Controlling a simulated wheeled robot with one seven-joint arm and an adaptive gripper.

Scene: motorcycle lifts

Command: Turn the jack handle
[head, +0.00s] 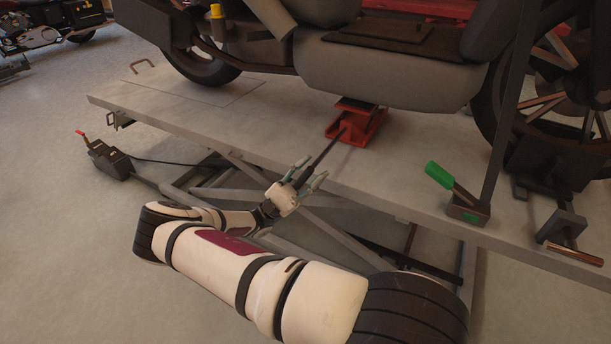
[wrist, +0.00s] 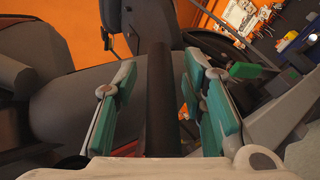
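The jack handle (head: 330,149) is a thin dark rod. It slopes from the red jack (head: 357,122) under the motorcycle down toward my gripper (head: 308,174) at the lift's near edge. In the wrist view the handle (wrist: 160,105) runs as a thick black bar between the green-padded fingers. The fingers are apart, one on each side of it. A gap shows on the left; the right finger looks close to it, and I cannot tell if it touches. My palm hides the handle's near end.
The grey lift platform (head: 250,112) lies under the motorcycle (head: 385,70). A green-handled lever (head: 440,175) stands to the right on the platform. A pedal box (head: 110,160) sits on the floor at left. Lift struts (head: 335,235) are below the platform. Floor at lower left is clear.

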